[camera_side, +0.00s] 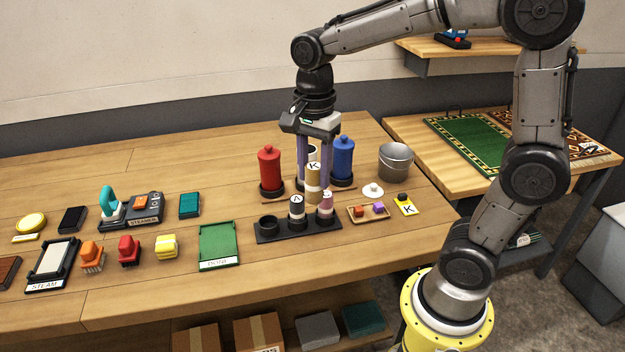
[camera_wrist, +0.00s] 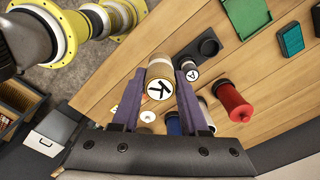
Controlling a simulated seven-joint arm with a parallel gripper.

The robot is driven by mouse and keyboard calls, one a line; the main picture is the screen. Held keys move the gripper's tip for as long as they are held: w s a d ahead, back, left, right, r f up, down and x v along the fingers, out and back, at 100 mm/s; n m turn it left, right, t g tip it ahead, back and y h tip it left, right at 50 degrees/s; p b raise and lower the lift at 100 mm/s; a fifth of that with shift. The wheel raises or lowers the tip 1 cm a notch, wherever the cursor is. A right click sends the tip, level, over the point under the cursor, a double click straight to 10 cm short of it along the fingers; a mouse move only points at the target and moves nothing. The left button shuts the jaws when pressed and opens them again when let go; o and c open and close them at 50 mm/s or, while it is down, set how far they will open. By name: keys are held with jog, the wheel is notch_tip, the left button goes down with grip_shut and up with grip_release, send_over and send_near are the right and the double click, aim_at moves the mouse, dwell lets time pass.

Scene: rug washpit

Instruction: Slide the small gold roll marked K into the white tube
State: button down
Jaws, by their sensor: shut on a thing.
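The small gold roll (camera_side: 313,178), with a white band and a K on its end, is upright between the purple fingers of my gripper (camera_side: 313,186). My gripper is shut on it and holds it above the black rack (camera_side: 258,239). In the wrist view the gold roll (camera_wrist: 159,72) shows its K end between the fingertips. The white tube (camera_side: 311,150) appears behind the roll, between the red and blue bottles, mostly hidden by roll and fingers. In the wrist view the white tube (camera_wrist: 205,108) is partly hidden behind a finger.
A dark roll marked A (camera_side: 297,209) and a pinkish roll (camera_side: 325,207) stand in the rack beside an empty cup (camera_side: 268,225). The red bottle (camera_side: 270,170) and blue bottle (camera_side: 342,160) flank the tube. A small tray (camera_side: 369,214) and K card (camera_side: 406,207) lie right.

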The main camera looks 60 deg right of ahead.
jog(key=w+d+r+m, duration=0.3)
jog(key=w+d+m, duration=0.1)
jog(key=w+d, duration=0.9)
jog(key=d+f+m, duration=0.1)
jog(key=d+f, duration=0.4)
jog(key=d, duration=0.1)
jog(key=shift+w+d+f+m, duration=0.15)
jog(key=shift+w+d+m, duration=0.15)
jog(key=shift+w+d, duration=0.1)
jog(key=shift+f, duration=0.6)
jog(key=shift+f, duration=0.35)
jog(key=shift+f, duration=1.2)
dwell(0.5)
jog(key=shift+c, duration=1.7)
grip_release()
